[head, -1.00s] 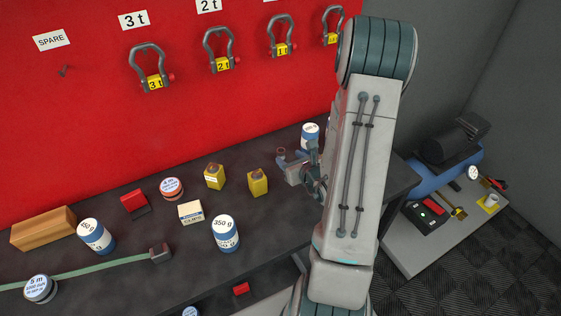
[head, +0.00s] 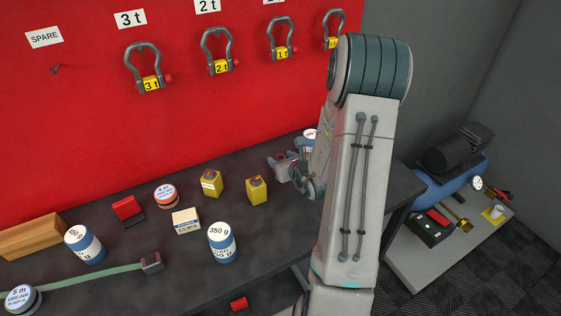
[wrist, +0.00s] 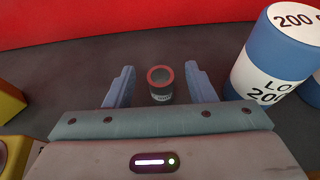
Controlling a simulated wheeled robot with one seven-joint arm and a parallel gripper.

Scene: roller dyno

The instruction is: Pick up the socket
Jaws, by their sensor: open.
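The socket (wrist: 160,86) is a small grey upright cylinder with a reddish ring around its open top and a pale label low on its side. In the wrist view it stands on the dark bench, between my two fingers as seen from the wrist. My gripper (wrist: 160,77) is open, with a gap on each side of the socket. In the head view my gripper (head: 283,160) is low over the bench near the red wall, right of the yellow blocks. I cannot make out the socket clearly there.
A blue-and-white 200 g can (wrist: 270,65) stands close to the right finger. A yellow block (wrist: 8,102) is at the left edge.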

